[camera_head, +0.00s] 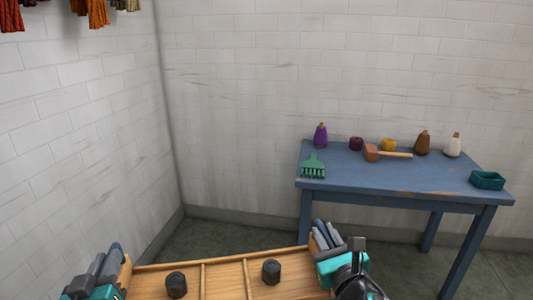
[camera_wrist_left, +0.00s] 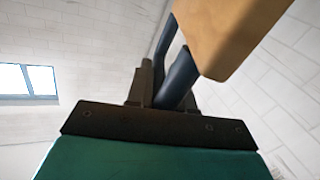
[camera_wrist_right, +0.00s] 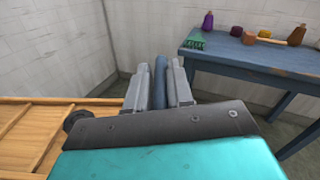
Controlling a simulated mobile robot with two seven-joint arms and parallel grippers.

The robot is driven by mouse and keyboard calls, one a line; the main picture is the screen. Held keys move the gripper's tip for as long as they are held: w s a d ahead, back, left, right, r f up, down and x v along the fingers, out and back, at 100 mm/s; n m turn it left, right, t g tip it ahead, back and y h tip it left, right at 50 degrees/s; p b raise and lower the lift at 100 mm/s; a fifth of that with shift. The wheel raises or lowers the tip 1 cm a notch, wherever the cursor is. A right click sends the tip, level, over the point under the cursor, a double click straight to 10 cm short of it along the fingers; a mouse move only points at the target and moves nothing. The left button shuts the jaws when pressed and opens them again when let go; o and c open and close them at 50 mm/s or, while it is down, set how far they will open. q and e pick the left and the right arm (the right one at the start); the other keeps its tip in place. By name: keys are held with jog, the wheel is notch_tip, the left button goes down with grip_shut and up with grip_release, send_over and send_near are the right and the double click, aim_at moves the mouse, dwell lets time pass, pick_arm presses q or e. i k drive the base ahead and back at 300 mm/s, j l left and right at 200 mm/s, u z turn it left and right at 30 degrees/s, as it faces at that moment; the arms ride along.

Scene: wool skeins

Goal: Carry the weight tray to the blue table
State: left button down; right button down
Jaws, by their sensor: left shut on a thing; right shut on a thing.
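The wooden weight tray (camera_head: 227,281) is at the bottom of the head view, with thin dividers and two dark weights (camera_head: 176,284) (camera_head: 271,271) in it. My left gripper (camera_head: 112,262) is shut on the tray's left end. My right gripper (camera_head: 328,238) is shut on its right end. In the right wrist view the tray (camera_wrist_right: 32,140) lies left of the fingers, with a dark weight partly hidden. In the left wrist view a wooden tray part (camera_wrist_left: 230,35) shows beside the fingers. The blue table (camera_head: 400,182) stands ahead to the right, apart from the tray.
On the blue table are a green comb-like tool (camera_head: 313,166), a mallet (camera_head: 372,153), a teal box (camera_head: 487,180), and several cones and balls of yarn along the back. Skeins (camera_head: 90,12) hang at upper left. Floor (camera_head: 225,237) is clear between the wall corner and table.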

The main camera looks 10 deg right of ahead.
aim_at(398, 174)
jog(key=z, duration=0.7)
jog(key=i+l, duration=0.6)
jog(key=i, duration=0.15)
jog(key=i+l, duration=0.6)
jog(key=i, duration=0.15)
jog(key=i+l, duration=0.6)
jog(key=i+z, duration=0.05)
jog(key=i, duration=0.05)
